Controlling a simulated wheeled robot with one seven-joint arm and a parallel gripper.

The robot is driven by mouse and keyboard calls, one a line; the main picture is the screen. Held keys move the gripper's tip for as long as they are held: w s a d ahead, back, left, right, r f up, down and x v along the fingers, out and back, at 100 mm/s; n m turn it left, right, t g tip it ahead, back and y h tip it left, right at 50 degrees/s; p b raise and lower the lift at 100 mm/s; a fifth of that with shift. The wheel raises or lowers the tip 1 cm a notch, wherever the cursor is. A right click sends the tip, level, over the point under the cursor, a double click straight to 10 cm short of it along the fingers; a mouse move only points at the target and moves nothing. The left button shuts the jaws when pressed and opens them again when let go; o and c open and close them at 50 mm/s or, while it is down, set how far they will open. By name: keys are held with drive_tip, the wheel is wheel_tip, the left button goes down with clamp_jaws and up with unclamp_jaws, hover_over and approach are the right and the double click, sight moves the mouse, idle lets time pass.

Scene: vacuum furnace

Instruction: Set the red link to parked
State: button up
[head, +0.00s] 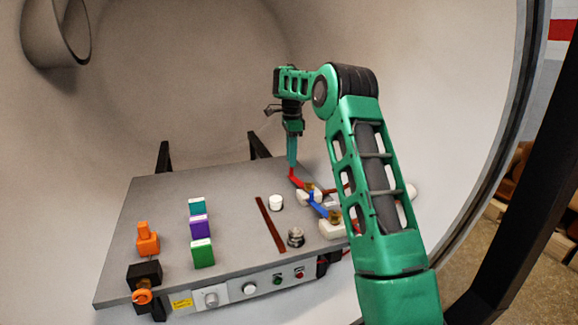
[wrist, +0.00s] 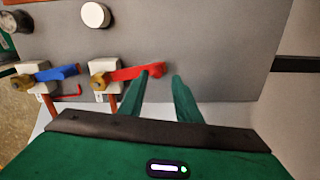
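The red link (wrist: 136,75) is a flat handle reaching out to the right from a brass pivot (wrist: 99,82) on a white block in the wrist view. In the head view the red link (head: 296,179) reaches from its pivot toward the back left. My gripper (wrist: 161,76) is open, pointing down at the link's free end. The left fingertip overlaps that end in the wrist view, and the link's tip shows between the fingers. I cannot tell whether a finger touches it. In the head view my gripper (head: 292,168) stands right at the link's tip.
A similar blue link (head: 319,208) sits beside the red one. A white round knob (head: 276,202), a dark red strip (head: 270,224) and a metal knob (head: 296,237) are nearby on the grey panel (head: 170,200). Coloured blocks and orange parts stand at the left. The curved chamber wall surrounds the panel.

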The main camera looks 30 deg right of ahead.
wheel_tip(320, 180, up, 8)
drive_tip(key=shift+f, duration=0.2)
drive_tip(key=shift+w, duration=0.1)
idle(0.4)
drive_tip(key=s+a+r+n+h, duration=0.15)
drive_tip(key=s+n, duration=0.25)
drive_tip(key=s, duration=0.9)
drive_tip(key=s+a+r+n+y, duration=0.15)
drive_tip(key=s+n, duration=0.25)
drive_tip(key=s, duration=0.9)
drive_tip(key=s+a+f+n, duration=0.2)
drive_tip(key=s+a+f, duration=0.1)
drive_tip(key=s, duration=0.5)
drive_tip(key=s+a+f+n, duration=0.3)
drive_tip(key=s+f, duration=0.2)
drive_tip(key=s, duration=0.4)
drive_tip(key=s+a+f+n, duration=0.2)
drive_tip(key=s+a+f, duration=0.1)
drive_tip(key=s, duration=0.6)
drive_tip(key=shift+s+f+n, duration=0.2)
drive_tip(key=shift+f+n, duration=0.1)
drive_tip(key=shift+f, duration=0.1)
